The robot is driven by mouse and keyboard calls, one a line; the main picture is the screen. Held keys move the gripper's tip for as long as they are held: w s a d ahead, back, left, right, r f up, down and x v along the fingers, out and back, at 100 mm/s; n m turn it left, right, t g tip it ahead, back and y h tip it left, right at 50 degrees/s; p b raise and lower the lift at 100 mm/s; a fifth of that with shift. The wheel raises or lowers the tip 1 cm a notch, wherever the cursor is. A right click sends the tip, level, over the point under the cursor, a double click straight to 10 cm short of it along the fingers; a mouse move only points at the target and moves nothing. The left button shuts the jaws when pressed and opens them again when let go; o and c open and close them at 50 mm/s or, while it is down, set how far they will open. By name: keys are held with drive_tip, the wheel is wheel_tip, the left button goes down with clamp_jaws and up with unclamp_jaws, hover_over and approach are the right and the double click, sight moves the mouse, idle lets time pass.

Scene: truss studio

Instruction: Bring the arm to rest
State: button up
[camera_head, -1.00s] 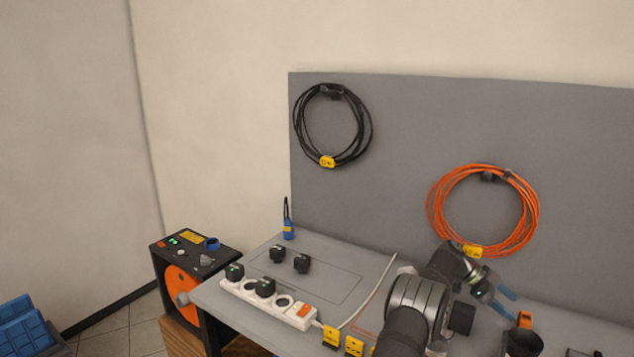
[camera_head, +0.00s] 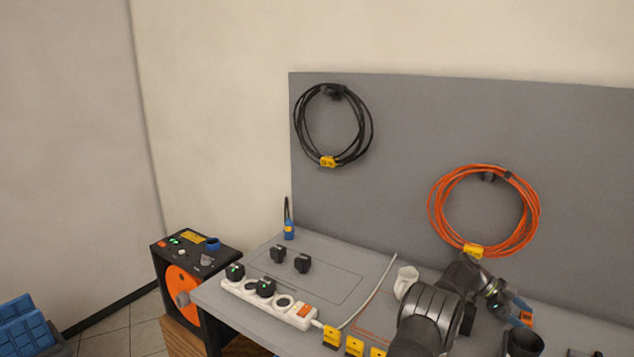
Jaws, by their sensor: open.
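My gripper (camera_head: 520,311) is at the right, over the right part of the grey bench (camera_head: 225,300). Its blue fingers point down and to the right, away from the power strip. It is open, and I see nothing held in it. My dark arm comes up from the bottom edge and bends to the right, hiding part of the bench behind it.
A white power strip (camera_head: 272,303) with black plugs lies at the bench's left. A white mug-like object (camera_head: 405,282) stands close to my arm. A grey panel behind holds black (camera_head: 332,125) and orange (camera_head: 483,211) cable coils.

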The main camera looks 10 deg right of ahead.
wheel_tip(320, 180, up, 4)
drive_tip(key=shift+w+r, duration=0.15)
drive_tip(key=shift+r, duration=0.1)
drive_tip(key=s+r, duration=0.8)
drive_tip(key=s, duration=0.3)
drive_tip(key=w+a+r+n+t+h, duration=0.45)
drive_tip(key=w+a+n+t, duration=0.4)
drive_tip(key=w, duration=0.25)
drive_tip(key=w+a+f+n+t+y, duration=0.1)
drive_tip(key=w+a+f+n+t, duration=0.1)
drive_tip(key=a, duration=0.7)
drive_tip(key=w+a+f+n+t+y, duration=0.1)
drive_tip(key=w+a+n+t+y, duration=0.1)
drive_tip(key=w+a+n+t, duration=0.3)
drive_tip(key=shift+a+f, duration=0.4)
drive_tip(key=shift+a, duration=1.9)
